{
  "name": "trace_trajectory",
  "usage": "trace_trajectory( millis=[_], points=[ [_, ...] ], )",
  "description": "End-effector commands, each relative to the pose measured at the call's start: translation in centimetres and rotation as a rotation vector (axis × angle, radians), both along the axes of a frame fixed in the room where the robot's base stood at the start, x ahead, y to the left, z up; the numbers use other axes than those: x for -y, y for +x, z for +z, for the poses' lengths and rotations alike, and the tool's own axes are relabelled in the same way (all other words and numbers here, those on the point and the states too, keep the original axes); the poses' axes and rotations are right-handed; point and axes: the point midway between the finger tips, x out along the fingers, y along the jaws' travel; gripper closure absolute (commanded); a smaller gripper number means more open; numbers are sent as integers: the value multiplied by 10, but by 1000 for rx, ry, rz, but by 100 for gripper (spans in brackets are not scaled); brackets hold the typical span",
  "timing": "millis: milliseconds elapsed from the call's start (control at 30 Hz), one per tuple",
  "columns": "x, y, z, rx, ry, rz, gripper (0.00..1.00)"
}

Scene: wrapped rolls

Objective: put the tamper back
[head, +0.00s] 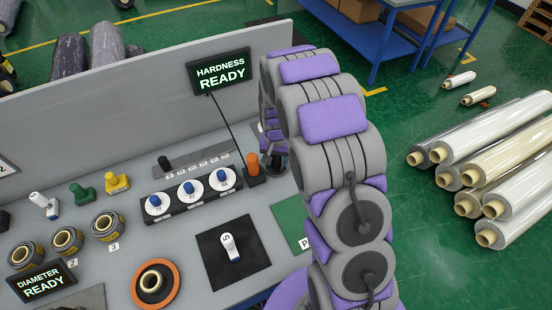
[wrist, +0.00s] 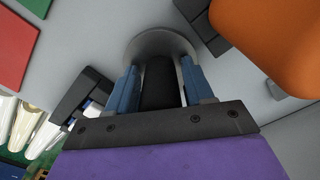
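The tamper (wrist: 160,85) has a black handle and a round grey metal base, seen from above in the wrist view. My gripper (wrist: 162,82) has its blue fingers on both sides of the black handle, close against it. In the head view my gripper (head: 273,150) is low over the right end of the grey bench, just right of an orange-topped tool (head: 252,163). My arm and fingers hide most of the tamper there. Whether its base touches the bench is hard to tell.
The orange tool stands close beside my gripper. Left of it are a black rack (head: 190,194) with several blue-and-white discs and a black mat (head: 232,253) with a white-handled item. A green square (head: 292,222) lies nearer. The HARDNESS screen (head: 219,72) stands behind.

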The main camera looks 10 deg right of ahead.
Motion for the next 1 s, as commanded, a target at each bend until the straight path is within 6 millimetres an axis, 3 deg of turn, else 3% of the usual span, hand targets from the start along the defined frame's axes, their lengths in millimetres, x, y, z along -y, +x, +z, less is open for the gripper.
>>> trace_trajectory(
  millis=[100,400,567,767,1000],
  points=[
    [0,0,0,0,0,0,37],
    [0,0,1,-1,0,0,37],
    [0,0,13,0,0,0,37],
    [0,1,44,2,0,0,37],
    [0,1,95,4,-1,0,37]
  ],
)
